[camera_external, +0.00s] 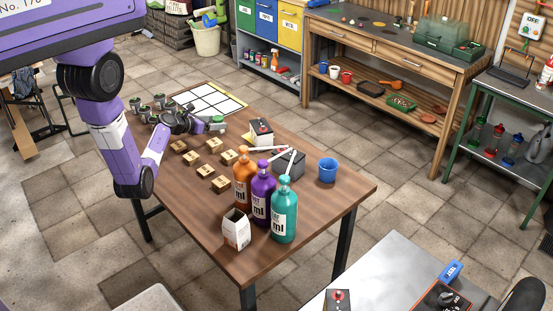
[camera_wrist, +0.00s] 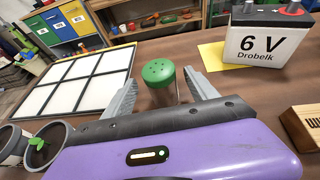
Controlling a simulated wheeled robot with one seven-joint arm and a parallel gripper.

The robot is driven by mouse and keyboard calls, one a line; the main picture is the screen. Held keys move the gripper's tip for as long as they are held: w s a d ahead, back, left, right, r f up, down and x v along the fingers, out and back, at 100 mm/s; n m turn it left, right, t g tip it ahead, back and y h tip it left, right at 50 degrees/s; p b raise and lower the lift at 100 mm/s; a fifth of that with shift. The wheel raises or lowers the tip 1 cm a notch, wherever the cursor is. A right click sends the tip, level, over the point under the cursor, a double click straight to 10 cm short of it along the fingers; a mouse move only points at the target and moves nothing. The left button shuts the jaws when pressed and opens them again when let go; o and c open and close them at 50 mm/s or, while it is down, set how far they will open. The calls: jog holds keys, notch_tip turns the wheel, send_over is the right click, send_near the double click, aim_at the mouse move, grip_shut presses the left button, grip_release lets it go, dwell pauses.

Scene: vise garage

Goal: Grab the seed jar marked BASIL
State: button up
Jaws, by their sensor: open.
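A clear jar with a green perforated lid (camera_wrist: 160,74) stands upright between the fingers of my gripper (camera_wrist: 164,88) in the wrist view. No BASIL marking can be read on it; its lower part is hidden by my gripper. My gripper is open, with one grey finger on each side of the jar. In the external view my gripper (camera_external: 204,124) is low over the wooden table (camera_external: 330,195), and the green lid (camera_external: 217,121) shows at its tip. I cannot tell whether the fingers touch the jar.
A 6 V battery (camera_wrist: 268,38) stands to the right of the jar. A white grid panel (camera_wrist: 75,82) lies left, near a pot with a seedling (camera_wrist: 40,150). Several wooden blocks (camera_external: 220,184), pump bottles (camera_external: 284,215), a blue cup (camera_external: 327,170) and a carton (camera_external: 236,232) occupy the table.

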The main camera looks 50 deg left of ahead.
jog(key=x, duration=0.5)
jog(key=shift+c, duration=0.2)
jog(key=shift+s, duration=0.1)
jog(key=c, duration=1.4)
jog(key=shift+r, duration=0.1)
